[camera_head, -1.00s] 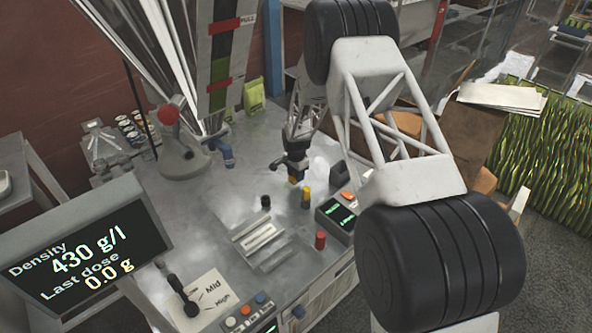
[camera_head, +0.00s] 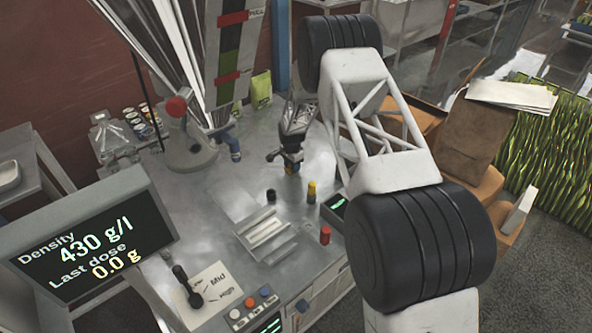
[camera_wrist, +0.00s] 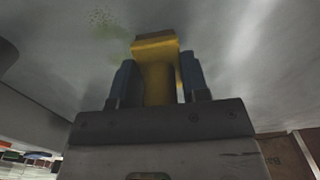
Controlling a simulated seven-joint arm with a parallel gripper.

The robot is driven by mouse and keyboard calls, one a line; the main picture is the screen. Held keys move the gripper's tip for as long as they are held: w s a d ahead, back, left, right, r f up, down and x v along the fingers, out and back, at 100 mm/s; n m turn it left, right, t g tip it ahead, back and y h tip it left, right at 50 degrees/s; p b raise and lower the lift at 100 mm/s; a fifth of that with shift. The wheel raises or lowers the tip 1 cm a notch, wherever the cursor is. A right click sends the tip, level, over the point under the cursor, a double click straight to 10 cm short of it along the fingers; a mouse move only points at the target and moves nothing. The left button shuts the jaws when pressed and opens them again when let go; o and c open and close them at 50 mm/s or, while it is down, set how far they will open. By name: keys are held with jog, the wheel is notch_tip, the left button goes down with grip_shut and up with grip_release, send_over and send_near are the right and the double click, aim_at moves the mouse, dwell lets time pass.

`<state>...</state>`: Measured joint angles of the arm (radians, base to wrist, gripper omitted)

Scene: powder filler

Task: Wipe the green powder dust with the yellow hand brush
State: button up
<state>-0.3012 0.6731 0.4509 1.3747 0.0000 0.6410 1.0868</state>
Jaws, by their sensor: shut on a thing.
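My gripper (camera_wrist: 158,85) has its dark blue fingers closed on the yellow hand brush (camera_wrist: 157,65) in the wrist view. The brush's wide end points away from the gripper, over the grey metal surface. A faint patch of green powder dust (camera_wrist: 103,20) lies beyond the brush, up and to the left, with a dimmer green smear nearer the brush. I cannot tell whether the brush touches the surface. In the head view my gripper (camera_head: 291,158) is low over the back of the worktable, with a bit of the yellow brush (camera_head: 291,169) below it. The dust cannot be made out there.
A yellow-and-black post (camera_head: 311,191), a black knob (camera_head: 270,195) and a red cylinder (camera_head: 325,235) stand in front of my gripper. A blue spout (camera_head: 234,147) and a green pouch (camera_head: 261,90) are to the left and behind. The metal tabletop (camera_head: 205,178) is bare between them.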

aim_at(286, 175)
jog(key=shift+s+a+f, duration=0.25)
jog(key=shift+a+f, duration=0.05)
jog(key=shift+f, duration=0.05)
jog(key=shift+s+a, duration=0.25)
jog(key=shift+a, duration=0.05)
jog(key=shift+s+d+r, duration=0.25)
jog(key=shift+s+d, duration=0.45)
jog(key=shift+s, duration=0.1)
jog(key=shift+s+d+f, duration=0.2)
jog(key=shift+s+d, duration=0.1)
jog(key=shift+s+d+r, duration=0.15)
jog(key=shift+s+d, duration=0.85)
jog(key=shift+d, duration=0.05)
jog(key=shift+s+a+f, duration=0.1)
jog(key=shift+s+a, duration=0.05)
jog(key=shift+s, duration=0.3)
jog(key=shift+s+a+f, duration=0.1)
jog(key=shift+s, duration=0.3)
jog(key=shift+w+a+r, duration=0.1)
jog(key=shift+a+r, duration=0.1)
jog(key=shift+w+a, duration=0.55)
jog(key=shift+w, duration=0.05)
jog(key=shift+w+a+f, duration=0.15)
jog(key=shift+w+a, duration=0.65)
jog(key=shift+a, duration=0.05)
jog(key=shift+w+a, duration=0.75)
jog(key=shift+w, duration=0.05)
notch_tip(286, 175, up, 8)
jog(key=shift+r, duration=0.2)
